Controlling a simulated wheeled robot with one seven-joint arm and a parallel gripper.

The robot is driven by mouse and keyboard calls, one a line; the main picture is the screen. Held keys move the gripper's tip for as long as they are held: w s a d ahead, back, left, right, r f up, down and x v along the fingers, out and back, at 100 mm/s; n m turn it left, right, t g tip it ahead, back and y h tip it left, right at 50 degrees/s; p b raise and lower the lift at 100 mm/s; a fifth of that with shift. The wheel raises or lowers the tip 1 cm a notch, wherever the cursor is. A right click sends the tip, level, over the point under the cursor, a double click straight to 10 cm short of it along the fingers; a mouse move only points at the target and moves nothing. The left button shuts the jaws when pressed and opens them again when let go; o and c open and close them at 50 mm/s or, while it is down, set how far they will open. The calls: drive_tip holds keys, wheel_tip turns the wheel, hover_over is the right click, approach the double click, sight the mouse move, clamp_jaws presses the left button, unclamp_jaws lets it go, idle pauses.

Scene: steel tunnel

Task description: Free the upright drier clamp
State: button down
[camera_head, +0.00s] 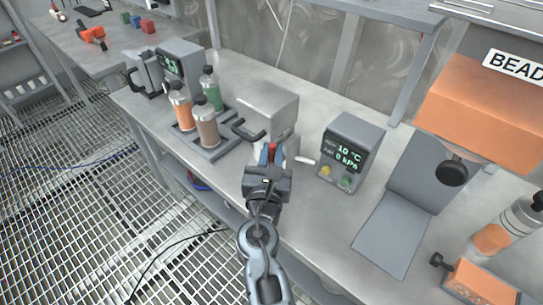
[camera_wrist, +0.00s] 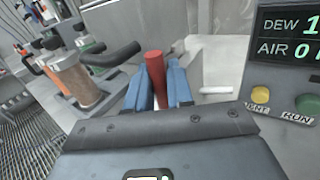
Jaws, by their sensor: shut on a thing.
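An upright red clamp handle (camera_wrist: 155,72) stands between the blue fingers of my gripper (camera_wrist: 160,82) in the wrist view. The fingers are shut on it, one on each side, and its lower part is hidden. In the head view, my gripper (camera_head: 271,153) is at the front face of a grey metal box (camera_head: 268,108), with a little red showing between the fingers. A black-ended bar handle (camera_head: 246,131) sticks out to the left of the clamp, and a pale rod (camera_head: 304,160) to the right.
A grey display unit (camera_head: 351,150) reading 10 °C and 0 kPa, with yellow and green buttons, stands close on the right. A rack (camera_head: 215,150) of several capped bottles stands on the left. An orange bead hopper (camera_head: 485,105) and a grey panel (camera_head: 393,235) are farther right.

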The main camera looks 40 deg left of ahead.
drive_tip(key=shift+d+f+m+t+y+b, duration=0.35)
drive_tip(key=shift+f+m+b, duration=0.4)
drive_tip(key=shift+b, duration=2.1)
drive_tip(key=m+t+b, duration=0.1)
drive_tip(key=m+b, duration=0.1)
drive_tip(key=b, duration=0.3)
drive_tip(key=d+m+t+b, duration=0.1)
drive_tip(key=m+b, duration=0.1)
drive_tip(key=b, duration=0.3)
drive_tip(key=m+t+b, duration=0.1)
drive_tip(key=m+b, duration=0.1)
drive_tip(key=b, duration=0.3)
drive_tip(key=shift+s+d+f, duration=0.1)
drive_tip(key=shift+d+f, duration=0.15)
drive_tip(key=shift+d, duration=0.15)
drive_tip(key=m+t+h+b, duration=0.1)
drive_tip(key=b, duration=0.2)
drive_tip(key=m+b, duration=0.1)
drive_tip(key=b, duration=0.2)
drive_tip(key=shift+d+m+t+h, duration=0.3)
drive_tip(key=shift+m+t+h, duration=0.05)
drive_tip(key=shift+b, duration=0.4)
drive_tip(key=shift+r+m+t+h+b, duration=0.1)
drive_tip(key=shift+m+t+h+b, duration=0.2)
drive_tip(key=shift+m+b, duration=0.2)
drive_tip(key=c, duration=1.1)
unclamp_jaws()
drive_tip(key=shift+c, duration=0.2)
drive_tip(key=shift+s, duration=0.1)
